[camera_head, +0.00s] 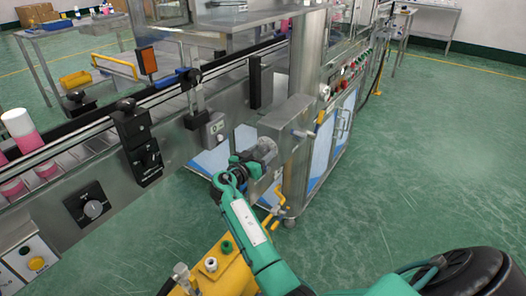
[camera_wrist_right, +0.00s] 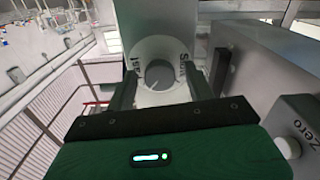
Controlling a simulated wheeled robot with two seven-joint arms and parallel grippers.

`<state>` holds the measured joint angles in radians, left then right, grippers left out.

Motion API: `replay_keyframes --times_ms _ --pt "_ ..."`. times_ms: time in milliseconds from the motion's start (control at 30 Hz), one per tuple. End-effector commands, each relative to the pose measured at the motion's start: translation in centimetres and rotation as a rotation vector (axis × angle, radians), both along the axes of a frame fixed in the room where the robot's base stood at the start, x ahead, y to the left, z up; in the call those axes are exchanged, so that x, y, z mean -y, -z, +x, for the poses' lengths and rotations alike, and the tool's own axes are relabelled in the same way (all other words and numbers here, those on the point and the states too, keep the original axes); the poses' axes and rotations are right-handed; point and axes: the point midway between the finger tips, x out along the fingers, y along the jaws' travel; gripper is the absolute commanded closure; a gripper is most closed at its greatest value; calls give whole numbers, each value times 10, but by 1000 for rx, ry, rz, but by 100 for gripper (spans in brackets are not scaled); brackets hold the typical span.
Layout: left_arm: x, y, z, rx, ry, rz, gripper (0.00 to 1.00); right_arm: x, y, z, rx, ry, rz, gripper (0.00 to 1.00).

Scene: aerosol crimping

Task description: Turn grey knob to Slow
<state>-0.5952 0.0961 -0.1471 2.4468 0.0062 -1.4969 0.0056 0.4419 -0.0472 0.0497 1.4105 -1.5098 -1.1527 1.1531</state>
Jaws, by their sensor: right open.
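The grey knob (camera_wrist_right: 160,73) sits at the centre of a round pale dial face (camera_wrist_right: 160,49) in the right wrist view. The word on the dial's right side reads like Slow; the left word is partly covered and unclear. My right gripper (camera_wrist_right: 162,80) is open, one dark finger on each side of the knob. I cannot tell whether either finger touches it. In the head view, my right gripper (camera_head: 240,165) is at the grey cylindrical housing (camera_head: 266,149) on the machine's side. The knob itself is hidden there. My left gripper is not in view.
A grey box marked Zero (camera_wrist_right: 300,126) stands right of the dial in the wrist view. In the head view, a conveyor with pink containers (camera_head: 27,134) runs at left, with another rotary knob (camera_head: 93,208) below. Green floor (camera_head: 430,150) is clear at right.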

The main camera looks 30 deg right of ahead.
Motion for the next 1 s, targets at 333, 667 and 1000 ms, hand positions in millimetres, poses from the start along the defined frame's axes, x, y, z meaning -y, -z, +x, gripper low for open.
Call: replay_keyframes --times_ms 333,667,1000 --pt "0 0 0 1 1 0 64 0 0 0 0 0 0 91" --pt "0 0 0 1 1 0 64 0 0 0 -39 0 -16 91" --pt "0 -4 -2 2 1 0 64 1 0 0 -249 1 -103 91"
